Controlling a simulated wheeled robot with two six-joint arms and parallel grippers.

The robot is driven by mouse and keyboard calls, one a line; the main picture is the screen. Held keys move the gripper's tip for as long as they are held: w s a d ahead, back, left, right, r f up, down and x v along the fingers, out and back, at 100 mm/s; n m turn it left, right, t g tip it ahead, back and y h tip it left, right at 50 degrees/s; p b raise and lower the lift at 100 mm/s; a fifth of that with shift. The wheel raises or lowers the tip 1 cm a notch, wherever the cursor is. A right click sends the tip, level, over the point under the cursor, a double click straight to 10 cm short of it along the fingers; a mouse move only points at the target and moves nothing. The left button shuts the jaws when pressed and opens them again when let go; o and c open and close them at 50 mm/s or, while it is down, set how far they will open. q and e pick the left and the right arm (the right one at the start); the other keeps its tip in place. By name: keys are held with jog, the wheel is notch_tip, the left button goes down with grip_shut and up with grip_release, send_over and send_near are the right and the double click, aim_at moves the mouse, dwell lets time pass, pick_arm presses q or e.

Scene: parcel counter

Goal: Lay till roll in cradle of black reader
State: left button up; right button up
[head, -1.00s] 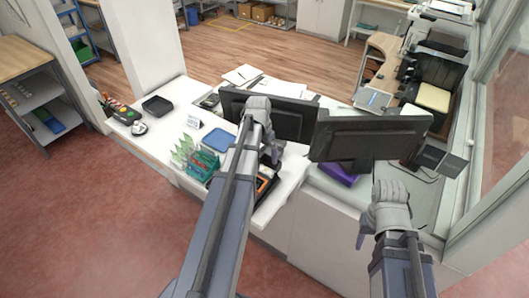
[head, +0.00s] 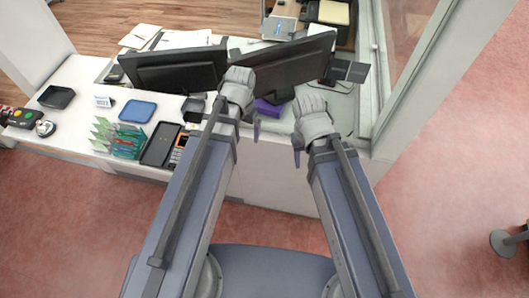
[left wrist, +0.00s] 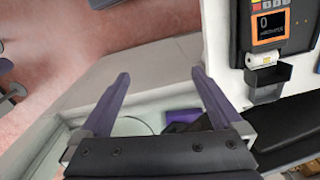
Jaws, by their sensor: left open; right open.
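A dark reader (left wrist: 285,15) with an orange-framed screen showing 0 is at the top right of the left wrist view. The reader's orange part (head: 180,143) also shows in the head view, left of my left arm. A small white roll (left wrist: 261,57), seemingly the till roll, is just below the screen; I cannot tell whether it lies in a cradle. My left gripper (head: 255,128) is open and empty near the monitors, right of the reader; its two fingers (left wrist: 160,74) stand apart over the counter. My right gripper (head: 297,150) is open at the counter's front edge, seemingly empty.
A small black open box (left wrist: 268,84) is beside the roll. Two monitors (head: 175,72) (head: 285,70) stand behind my grippers. A purple object (head: 268,108) is below the right monitor. A blue tray (head: 138,111), green packets (head: 118,138) and black tray (head: 58,97) are to the left.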

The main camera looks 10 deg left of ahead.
pick_arm(q)
jog(key=s+d, duration=0.7)
jog(key=d, duration=0.1)
jog(key=shift+s+m+y, duration=0.35)
jog(key=shift+m+y, duration=0.05)
jog(key=shift+d, duration=0.1)
jog(key=shift+c, duration=0.4)
